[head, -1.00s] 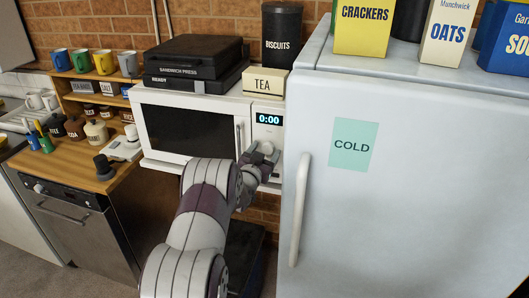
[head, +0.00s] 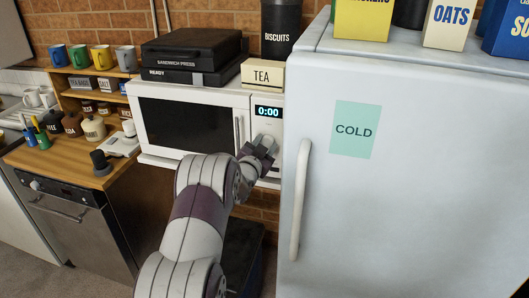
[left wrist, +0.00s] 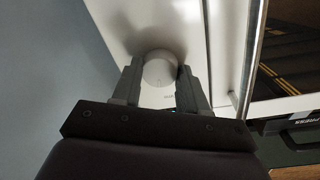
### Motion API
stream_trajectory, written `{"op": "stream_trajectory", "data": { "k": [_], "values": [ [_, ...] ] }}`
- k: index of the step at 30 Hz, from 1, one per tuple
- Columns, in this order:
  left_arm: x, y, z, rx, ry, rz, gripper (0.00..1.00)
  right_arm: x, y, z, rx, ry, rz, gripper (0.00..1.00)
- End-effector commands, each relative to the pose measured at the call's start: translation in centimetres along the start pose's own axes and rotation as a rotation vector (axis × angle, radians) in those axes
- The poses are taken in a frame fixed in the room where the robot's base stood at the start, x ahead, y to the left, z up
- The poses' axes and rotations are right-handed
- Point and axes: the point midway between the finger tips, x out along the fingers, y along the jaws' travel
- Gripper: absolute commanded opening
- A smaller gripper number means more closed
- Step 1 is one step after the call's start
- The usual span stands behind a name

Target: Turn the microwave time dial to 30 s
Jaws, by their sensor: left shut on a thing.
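The white microwave (head: 187,94) stands on a shelf left of the fridge, its door shut. Its display (head: 268,112) reads 0:00. My left gripper (head: 263,146) is at the control panel below the display. In the left wrist view its two fingers (left wrist: 160,85) are on either side of the round pale time dial (left wrist: 160,68), shut on it. The dial's marks are too small and dim to read. In the head view the gripper mostly hides the dial. My right gripper is in neither view.
The fridge (head: 400,215) with its long handle (head: 299,200) stands close to the right of my left gripper. A tea box (head: 262,75) and a black sandwich press (head: 193,55) sit on top of the microwave. A wooden counter (head: 70,163) with jars is at the left.

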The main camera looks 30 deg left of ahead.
Motion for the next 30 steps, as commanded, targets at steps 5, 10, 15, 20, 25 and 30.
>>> {"op": "stream_trajectory", "data": {
  "k": [5,10,15,20,25,30],
  "values": [
    [0.0,0.3,0.5,0.109,-0.009,0.003,0.12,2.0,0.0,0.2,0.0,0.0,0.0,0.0],
    [0.0,0.2,0.4,0.19,-0.016,0.004,0.12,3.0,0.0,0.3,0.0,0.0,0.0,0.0],
    [0.0,0.2,0.3,0.238,-0.02,0.005,0.12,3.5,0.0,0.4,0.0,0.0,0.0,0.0],
    [0.0,0.1,0.2,0.255,-0.022,0.006,0.12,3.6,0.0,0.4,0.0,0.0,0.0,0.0],
    [0.0,0.1,0.2,0.258,-0.023,0.007,0.12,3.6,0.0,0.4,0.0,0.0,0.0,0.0],
    [0.0,0.1,0.2,0.257,-0.023,0.007,0.12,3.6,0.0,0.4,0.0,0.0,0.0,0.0]
  ]
}}
